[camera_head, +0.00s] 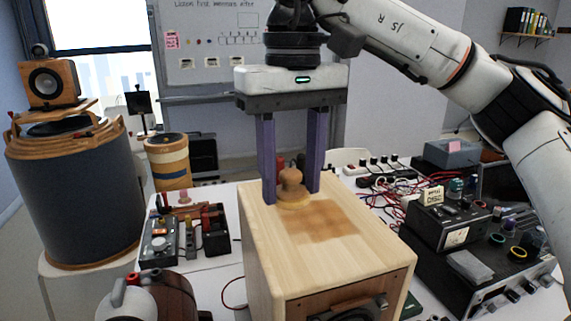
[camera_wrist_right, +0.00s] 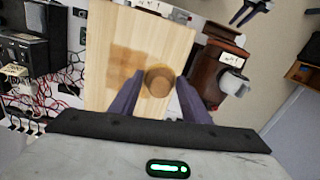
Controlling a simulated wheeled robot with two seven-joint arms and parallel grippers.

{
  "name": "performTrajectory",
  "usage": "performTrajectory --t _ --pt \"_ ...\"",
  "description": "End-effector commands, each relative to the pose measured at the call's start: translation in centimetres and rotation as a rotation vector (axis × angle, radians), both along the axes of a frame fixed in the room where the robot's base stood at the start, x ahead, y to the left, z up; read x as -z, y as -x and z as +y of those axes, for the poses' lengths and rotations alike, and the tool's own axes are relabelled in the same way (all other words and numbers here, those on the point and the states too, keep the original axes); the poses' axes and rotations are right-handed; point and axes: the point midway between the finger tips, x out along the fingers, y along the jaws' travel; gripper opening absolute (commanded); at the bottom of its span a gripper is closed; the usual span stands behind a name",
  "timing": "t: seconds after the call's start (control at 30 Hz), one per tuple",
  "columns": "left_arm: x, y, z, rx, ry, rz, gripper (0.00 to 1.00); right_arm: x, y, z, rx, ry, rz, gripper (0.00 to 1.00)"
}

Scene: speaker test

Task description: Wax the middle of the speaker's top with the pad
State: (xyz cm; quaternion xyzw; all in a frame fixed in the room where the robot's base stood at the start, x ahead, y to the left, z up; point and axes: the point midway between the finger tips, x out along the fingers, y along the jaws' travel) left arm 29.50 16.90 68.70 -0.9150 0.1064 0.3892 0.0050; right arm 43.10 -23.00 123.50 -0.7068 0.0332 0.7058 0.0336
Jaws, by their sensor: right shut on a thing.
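The speaker (camera_head: 375,240) is a pale wooden box on the table, its driver low on the front. A darker brown patch (camera_head: 325,218) covers the middle of its top. The pad (camera_head: 292,187) has a round wooden knob and a yellowish underside; it appears to rest on the top at the patch's far left edge. My right gripper (camera_head: 291,190) points down with its purple fingers shut on the pad's knob, which also shows in the right wrist view (camera_wrist_right: 159,79). My left gripper (camera_wrist_right: 252,12) shows small at that view's top edge, fingers apart, seemingly empty.
Black electronics (camera_head: 447,222) and red cables (camera_head: 395,190) crowd the right. A large round dark speaker (camera_head: 75,190) stands at far left.

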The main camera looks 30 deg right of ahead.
Motion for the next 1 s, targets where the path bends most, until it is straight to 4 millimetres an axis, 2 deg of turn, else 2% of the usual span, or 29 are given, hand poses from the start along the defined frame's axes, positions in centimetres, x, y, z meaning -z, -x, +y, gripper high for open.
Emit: performTrajectory --t 0.33,0.7,1.0 --pt "0.3 0.6 0.0 0.000 0.000 0.012 0.31 3.2 0.1 -0.2 0.004 0.000 0.003 0.22" --pt "0.8 -0.4 -0.1 0.001 0.001 -0.007 0.31 7.0 0.1 -0.2 0.005 0.000 0.003 0.22" --pt "0.9 -0.5 -0.1 0.001 0.001 -0.010 0.31 7.1 0.0 -2.3 -0.001 0.001 -0.001 0.22"
